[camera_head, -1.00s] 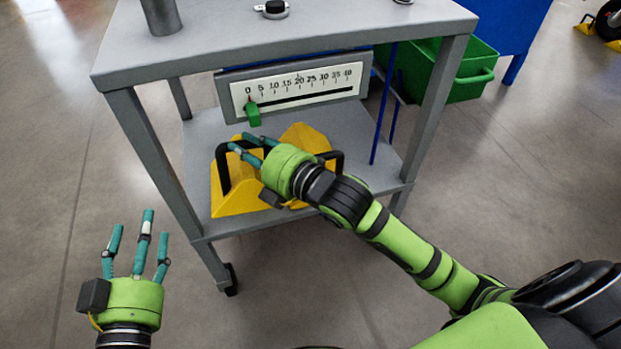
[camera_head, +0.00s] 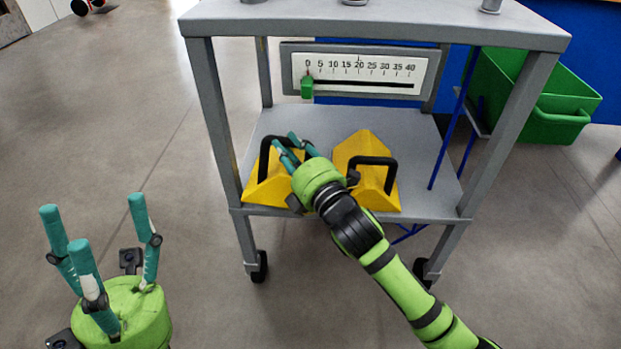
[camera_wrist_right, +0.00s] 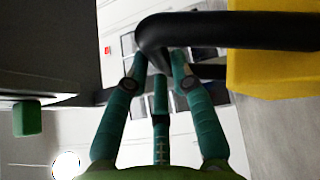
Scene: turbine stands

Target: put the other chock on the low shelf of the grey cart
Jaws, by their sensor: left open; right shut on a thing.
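The grey cart (camera_head: 203,110) stands ahead with two yellow chocks on its low shelf (camera_head: 425,160). The left chock (camera_head: 265,192) sits at the shelf's front left, its black handle up. The other chock (camera_head: 372,190) sits right of it, with a gap between them. My right gripper (camera_head: 292,146) is shut on the left chock's handle, its hand hiding part of that chock. In the right wrist view the fingers (camera_wrist_right: 160,65) close at the black handle (camera_wrist_right: 230,30), with yellow chock body (camera_wrist_right: 275,70) at right. My left gripper (camera_head: 100,235) is open and empty, left of the cart.
A scale panel (camera_head: 365,72) with a green pointer (camera_head: 307,87) hangs under the cart's top, above the shelf. Blue rods (camera_head: 455,120) stand at the shelf's right. A green bin (camera_head: 560,105) lies beyond.

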